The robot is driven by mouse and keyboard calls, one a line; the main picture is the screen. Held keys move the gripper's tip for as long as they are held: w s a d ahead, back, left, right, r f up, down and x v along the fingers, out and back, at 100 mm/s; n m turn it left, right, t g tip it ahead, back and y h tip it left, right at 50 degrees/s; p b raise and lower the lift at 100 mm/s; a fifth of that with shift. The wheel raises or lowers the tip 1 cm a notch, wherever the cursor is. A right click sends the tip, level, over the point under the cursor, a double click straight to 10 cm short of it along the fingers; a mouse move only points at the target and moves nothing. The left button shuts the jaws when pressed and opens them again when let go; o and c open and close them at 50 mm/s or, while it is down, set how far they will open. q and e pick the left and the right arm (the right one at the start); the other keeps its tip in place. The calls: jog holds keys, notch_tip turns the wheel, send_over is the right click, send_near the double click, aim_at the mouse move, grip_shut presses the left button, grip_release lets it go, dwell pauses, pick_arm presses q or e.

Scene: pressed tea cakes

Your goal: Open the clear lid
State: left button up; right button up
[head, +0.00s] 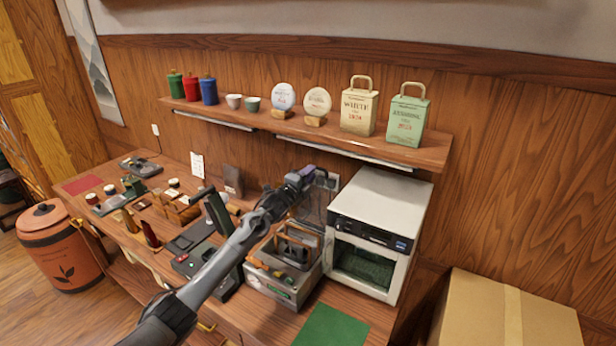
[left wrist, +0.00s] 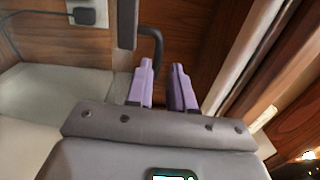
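The clear lid (head: 313,213) looks like a see-through, grey-tinted panel standing raised at the back of a grey bench machine (head: 284,284), beside the white oven-like cabinet. My left gripper (head: 309,176) is at the lid's upper edge, with its arm reaching across the bench. In the left wrist view its two purple fingers (left wrist: 163,88) stand a little apart, with a gap between them. A dark curved handle (left wrist: 157,42) shows just beyond the fingers, close to the left one. I cannot tell whether they touch. My right gripper is not in view.
The white cabinet (head: 376,235) stands right of the machine. A wall shelf (head: 330,138) with tins and tea cakes hangs above. Small tools and a dark screen (head: 219,212) crowd the bench to the left. A green mat (head: 331,327) lies clear at the front.

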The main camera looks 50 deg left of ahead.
pick_arm(q)
jog(key=v, duration=1)
jog(key=shift+s+d+b, duration=0.15)
jog(key=shift+s+b, duration=0.2)
jog(key=shift+f, duration=0.1)
